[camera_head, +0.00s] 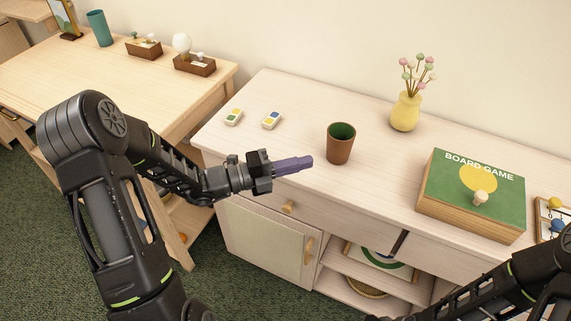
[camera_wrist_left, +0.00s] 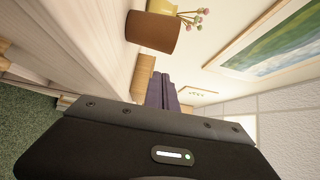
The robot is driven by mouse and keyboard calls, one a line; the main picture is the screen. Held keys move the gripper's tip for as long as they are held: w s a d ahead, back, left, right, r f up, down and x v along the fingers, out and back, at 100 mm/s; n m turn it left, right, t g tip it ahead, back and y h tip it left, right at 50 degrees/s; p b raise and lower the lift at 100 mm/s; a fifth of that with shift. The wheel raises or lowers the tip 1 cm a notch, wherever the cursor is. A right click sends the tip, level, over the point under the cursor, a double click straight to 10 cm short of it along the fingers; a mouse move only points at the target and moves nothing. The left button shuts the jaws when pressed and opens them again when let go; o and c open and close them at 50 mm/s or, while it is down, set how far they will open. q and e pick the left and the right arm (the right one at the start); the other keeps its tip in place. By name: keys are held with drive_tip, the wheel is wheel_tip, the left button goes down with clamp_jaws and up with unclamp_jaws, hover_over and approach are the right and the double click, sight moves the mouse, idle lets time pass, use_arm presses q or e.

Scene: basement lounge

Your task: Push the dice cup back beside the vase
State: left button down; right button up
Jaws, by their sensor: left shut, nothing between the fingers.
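The brown dice cup (camera_head: 340,146) with a green inside stands upright on the pale sideboard, left of and in front of the vase. The yellow vase (camera_head: 405,111) with pink, white and green flower balls stands near the wall. My left gripper (camera_head: 308,161) has purple fingers, shut and empty, with their tips just left of the cup's lower part; a small gap seems to separate them. In the left wrist view the cup (camera_wrist_left: 153,32) is at the top, beyond the shut fingers (camera_wrist_left: 162,82), with flowers behind it. My right arm shows at the lower right, its fingers out of frame.
Two small game pieces (camera_head: 233,117) (camera_head: 271,120) lie on the sideboard (camera_head: 300,105) left of the cup. A green board game box (camera_head: 475,190) with a knob-like piece on it stands to the right. The top between cup and vase is clear.

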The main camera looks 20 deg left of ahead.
sight(337, 146)
use_arm(q)
drive_tip(key=x, duration=0.3)
drive_tip(key=shift+w+d, duration=0.25)
drive_tip(key=shift+d, duration=0.1)
drive_tip(key=w, duration=0.2)
drive_tip(key=shift+w+p, duration=0.3)
drive_tip(key=shift+w+d, duration=0.1)
drive_tip(key=shift+w, duration=0.65)
use_arm(e)
drive_tip(key=shift+r, duration=0.4)
